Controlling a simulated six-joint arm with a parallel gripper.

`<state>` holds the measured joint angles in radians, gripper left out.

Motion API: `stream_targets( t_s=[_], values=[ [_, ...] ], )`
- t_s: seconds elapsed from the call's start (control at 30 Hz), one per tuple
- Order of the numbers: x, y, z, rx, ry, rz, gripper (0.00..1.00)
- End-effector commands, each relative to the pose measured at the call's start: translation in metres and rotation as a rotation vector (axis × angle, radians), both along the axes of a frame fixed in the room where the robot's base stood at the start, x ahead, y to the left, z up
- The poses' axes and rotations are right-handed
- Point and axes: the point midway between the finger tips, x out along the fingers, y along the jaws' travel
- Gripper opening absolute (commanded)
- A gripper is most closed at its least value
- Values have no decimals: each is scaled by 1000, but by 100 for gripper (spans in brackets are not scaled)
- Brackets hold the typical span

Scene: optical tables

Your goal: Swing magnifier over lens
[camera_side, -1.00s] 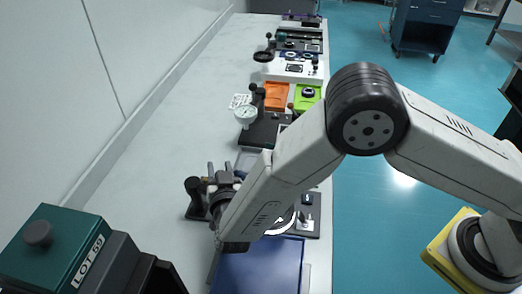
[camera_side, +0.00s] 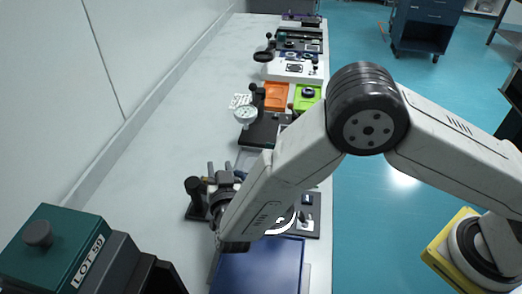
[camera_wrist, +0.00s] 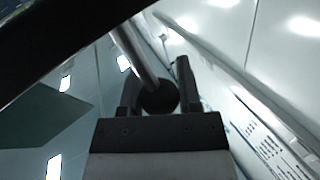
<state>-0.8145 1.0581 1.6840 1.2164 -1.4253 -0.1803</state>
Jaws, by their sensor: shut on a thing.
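My gripper (camera_side: 220,170) is at the near end of the bench, beside a black post (camera_side: 193,190). In the wrist view my gripper (camera_wrist: 158,88) is shut on a dark ball knob (camera_wrist: 160,99) at the end of a metal rod (camera_wrist: 138,55). A bright white arc (camera_side: 281,224) shows just past my forearm, over a dark board (camera_side: 314,228); I cannot tell whether it belongs to the magnifier or the lens. My forearm hides most of that spot. Neither magnifier nor lens can be clearly made out.
A blue panel (camera_side: 258,268) lies in front of the board. A green box (camera_side: 55,245) marked LOT 59 stands at the near left. A dial gauge (camera_side: 245,116), an orange tray (camera_side: 276,96) and a green tray (camera_side: 306,97) stand farther back.

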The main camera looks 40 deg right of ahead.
Motion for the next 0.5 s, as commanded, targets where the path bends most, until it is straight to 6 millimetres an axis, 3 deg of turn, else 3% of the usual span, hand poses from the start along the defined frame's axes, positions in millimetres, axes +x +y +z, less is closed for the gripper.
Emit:
stream_targets(
  t_s=[0.5],
  values=[
    [13,-10,1,-2,-5,181,0]
  ],
)
